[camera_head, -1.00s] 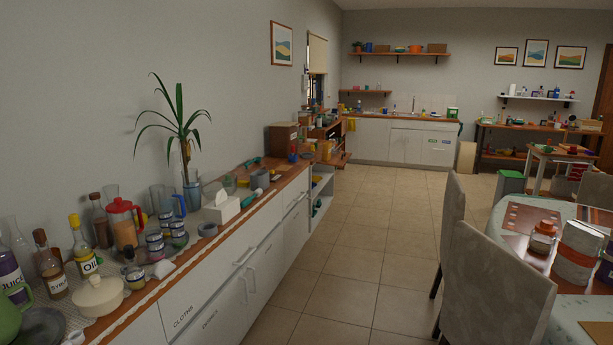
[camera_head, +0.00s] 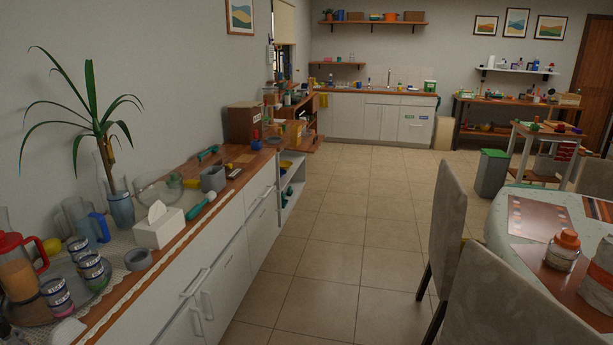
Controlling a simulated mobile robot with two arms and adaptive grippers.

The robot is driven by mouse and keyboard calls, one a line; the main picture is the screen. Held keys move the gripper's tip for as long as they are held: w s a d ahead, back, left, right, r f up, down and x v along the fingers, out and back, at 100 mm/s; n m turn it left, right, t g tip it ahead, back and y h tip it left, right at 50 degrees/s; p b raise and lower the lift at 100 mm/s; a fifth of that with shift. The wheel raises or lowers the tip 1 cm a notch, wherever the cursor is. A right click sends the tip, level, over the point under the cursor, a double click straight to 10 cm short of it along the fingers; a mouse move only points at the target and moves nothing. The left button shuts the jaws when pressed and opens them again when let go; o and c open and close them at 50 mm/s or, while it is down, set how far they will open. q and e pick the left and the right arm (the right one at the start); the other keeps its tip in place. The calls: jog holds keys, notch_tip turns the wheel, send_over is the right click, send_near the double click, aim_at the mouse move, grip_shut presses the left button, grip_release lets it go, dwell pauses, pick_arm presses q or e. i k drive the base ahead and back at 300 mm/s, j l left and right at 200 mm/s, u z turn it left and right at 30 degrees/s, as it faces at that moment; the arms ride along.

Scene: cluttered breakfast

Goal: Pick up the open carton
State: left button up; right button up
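I cannot make out an open carton for certain. A white box with a tissue sticking out (camera_head: 158,230) stands on the sideboard at the left. Neither of my grippers is in view.
The long sideboard (camera_head: 215,262) runs along the left wall, crowded with jars, a red-lidded pitcher (camera_head: 22,265) and a plant (camera_head: 95,130). Chairs (camera_head: 442,225) stand by the dining table (camera_head: 505,225) at right. A green-lidded bin (camera_head: 492,174) stands beyond. The tiled floor (camera_head: 335,235) between is clear.

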aim_at(296, 137)
jog(key=i, duration=2.65)
jog(key=i+z, duration=0.1)
jog(key=i, duration=0.65)
jog(key=i+j+z, duration=0.1)
jog(key=i, duration=0.7)
jog(key=i+j, duration=0.25)
jog(key=i, duration=0.5)
jog(key=l+z, duration=0.05)
